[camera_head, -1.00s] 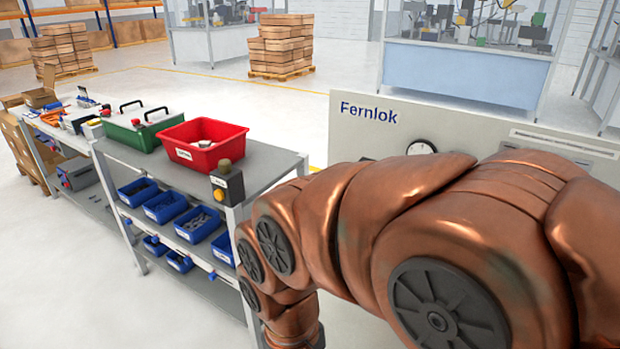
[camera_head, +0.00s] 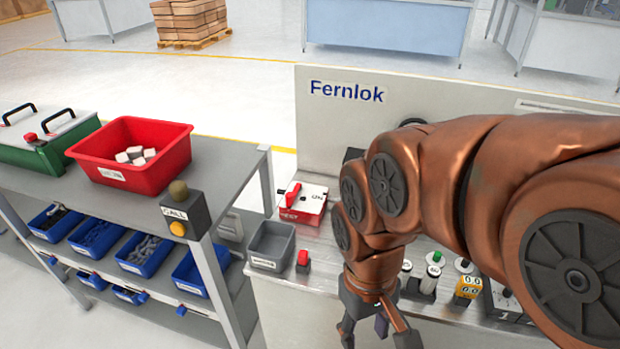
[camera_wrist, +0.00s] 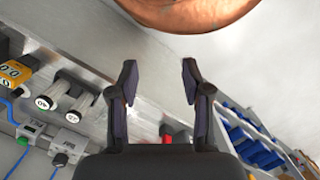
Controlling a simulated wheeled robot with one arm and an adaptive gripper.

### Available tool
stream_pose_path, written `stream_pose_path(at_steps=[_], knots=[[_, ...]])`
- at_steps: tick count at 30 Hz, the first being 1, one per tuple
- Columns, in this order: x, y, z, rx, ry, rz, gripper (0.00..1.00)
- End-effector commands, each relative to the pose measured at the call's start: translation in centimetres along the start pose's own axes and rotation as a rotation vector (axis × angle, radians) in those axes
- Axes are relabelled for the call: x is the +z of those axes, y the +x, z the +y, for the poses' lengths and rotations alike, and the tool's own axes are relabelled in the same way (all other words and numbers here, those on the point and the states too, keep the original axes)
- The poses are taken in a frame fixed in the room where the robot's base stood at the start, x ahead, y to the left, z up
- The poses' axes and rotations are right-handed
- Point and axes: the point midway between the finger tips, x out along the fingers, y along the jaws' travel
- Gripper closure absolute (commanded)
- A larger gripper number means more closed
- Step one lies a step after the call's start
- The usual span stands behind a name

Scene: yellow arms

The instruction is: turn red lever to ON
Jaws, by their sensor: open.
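The red lever (camera_head: 293,194) sits on a white box with a red front (camera_head: 303,212), on the left of the bench in the head view. It is tilted up, left of the printed word ON; part of the box's right side is close to my arm. My gripper (camera_head: 377,334) hangs at the bottom centre, in front of the bench and to the lower right of the lever, apart from it. In the wrist view my gripper (camera_wrist: 160,76) has its two dark fingers spread with nothing between the tips. The lever cannot be made out in the wrist view.
A grey bin (camera_head: 271,245) and a red button (camera_head: 303,259) stand in front of the lever box. Knobs and a yellow counter (camera_head: 468,287) lie to the right. The Fernlok panel (camera_head: 340,125) rises behind. A shelf with a red crate (camera_head: 130,155) stands left.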

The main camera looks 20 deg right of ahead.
Motion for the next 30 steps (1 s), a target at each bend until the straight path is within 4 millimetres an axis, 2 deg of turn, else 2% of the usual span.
stream_pose_path(at_steps=[5, 12, 18, 25, 30], knots=[[-4.1, -2.0, 0.4, 0.001, -0.139, 0.013, 0.51], [-11.6, -5.1, 1.3, 0.015, -0.406, 0.044, 0.51], [-17.7, -7.0, 1.7, 0.031, -0.644, 0.062, 0.51], [-24.9, -8.4, 2.1, 0.058, -0.930, 0.081, 0.51], [-30.0, -8.7, 2.1, 0.079, -1.148, 0.088, 0.51]])
